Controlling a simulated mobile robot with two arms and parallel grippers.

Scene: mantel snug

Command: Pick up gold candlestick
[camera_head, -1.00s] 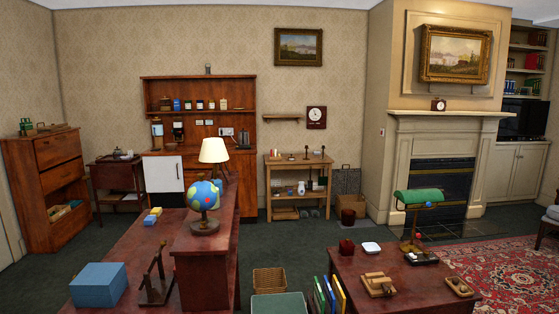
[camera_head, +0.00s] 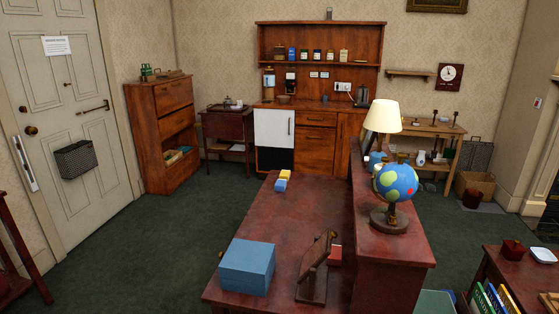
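I cannot make out a gold candlestick for certain. Several small upright dark or brownish items, one of them a slim item (camera_head: 455,117), stand on top of the wooden shelf table (camera_head: 425,129) at the back right. They are too small to tell whether one is a gold candlestick. Neither of my grippers is in view.
A red-brown desk (camera_head: 265,213) fills the front middle, with a blue box (camera_head: 247,267), a dark wooden stand (camera_head: 313,270), a globe (camera_head: 396,182) and a lamp (camera_head: 383,117). Green carpet (camera_head: 150,250) lies clear at left, before the door (camera_head: 72,120) and cabinet (camera_head: 163,130).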

